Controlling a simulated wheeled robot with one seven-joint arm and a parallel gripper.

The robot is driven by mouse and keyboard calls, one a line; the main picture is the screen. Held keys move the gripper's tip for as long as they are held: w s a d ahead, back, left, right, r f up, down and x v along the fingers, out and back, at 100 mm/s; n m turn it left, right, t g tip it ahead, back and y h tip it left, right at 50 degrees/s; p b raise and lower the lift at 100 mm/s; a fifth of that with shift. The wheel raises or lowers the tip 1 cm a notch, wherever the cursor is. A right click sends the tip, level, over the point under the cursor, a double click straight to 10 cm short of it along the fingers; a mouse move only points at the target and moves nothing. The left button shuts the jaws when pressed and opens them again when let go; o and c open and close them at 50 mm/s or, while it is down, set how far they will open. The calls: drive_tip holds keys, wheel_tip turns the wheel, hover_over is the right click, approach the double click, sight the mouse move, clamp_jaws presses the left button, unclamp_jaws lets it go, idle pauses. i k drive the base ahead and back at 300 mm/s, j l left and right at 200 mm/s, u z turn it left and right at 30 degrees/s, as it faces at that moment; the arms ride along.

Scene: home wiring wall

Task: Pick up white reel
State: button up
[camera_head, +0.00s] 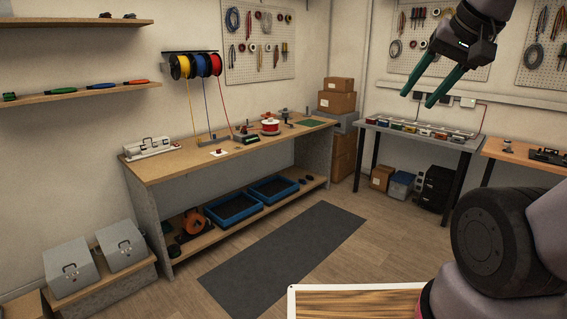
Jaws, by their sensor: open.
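A small reel with white flanges and a red band (270,126) sits on the wooden workbench (170,167), towards its right part. It is the only white reel I can make out. My gripper (417,100) is at the upper right, with two green fingers spread apart and nothing between them. It is raised in the air, well to the right of the reel and apart from it.
Yellow, blue and red spools (196,66) hang on the wall above the bench. Small dark tools stand around the reel. A grey table (371,131) with coloured parts stands to the right. A dark floor mat (285,255) lies before the bench, with clear floor around.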

sight(274, 125)
drive_tip(key=i, duration=2.45)
drive_tip(key=i+l+u, duration=0.2)
drive_tip(key=i+u, duration=0.3)
drive_tip(key=i, duration=0.25)
drive_tip(key=i+l+u, duration=0.5)
drive_tip(key=i, duration=0.2)
drive_tip(key=i+l+u, duration=0.5)
drive_tip(key=i+l, duration=0.1)
drive_tip(key=l, duration=0.1)
